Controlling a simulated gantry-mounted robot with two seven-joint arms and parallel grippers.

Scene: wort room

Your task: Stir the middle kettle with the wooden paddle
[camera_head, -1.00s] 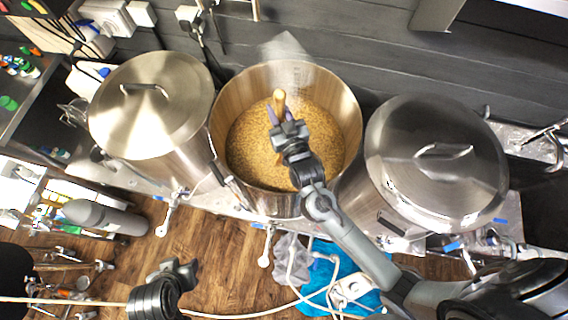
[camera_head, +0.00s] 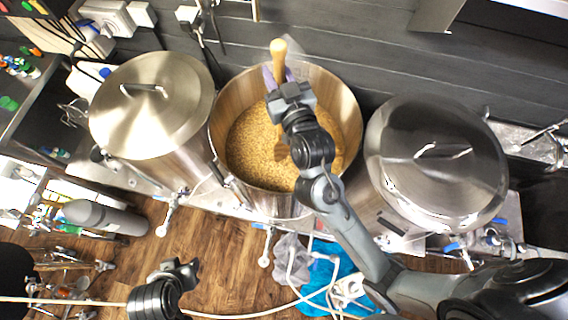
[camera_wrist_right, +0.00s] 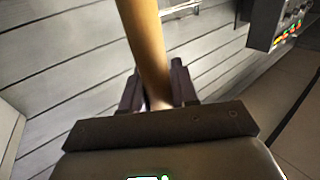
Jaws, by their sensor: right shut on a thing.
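The middle kettle (camera_head: 350,103) is an open steel pot filled with pale brown grain mash (camera_head: 245,150). My right gripper (camera_head: 278,77) is over the back part of this kettle, shut on the handle of the wooden paddle (camera_head: 279,50). The handle's rounded top stands above the fingers. The paddle's lower part (camera_head: 281,150) shows below the gripper against the mash; how deep its end sits is unclear. In the right wrist view the handle (camera_wrist_right: 147,45) runs up from between the fingers. My left gripper (camera_head: 178,270) is at the lower left, away from the kettles; its jaws are unclear.
Lidded kettles stand on the left (camera_head: 150,105) and right (camera_head: 435,155) of the middle one. A dark plank wall (camera_head: 350,40) is close behind. Taps and hoses (camera_head: 265,245) hang at the front. A grey cylinder (camera_head: 105,215) lies at lower left.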

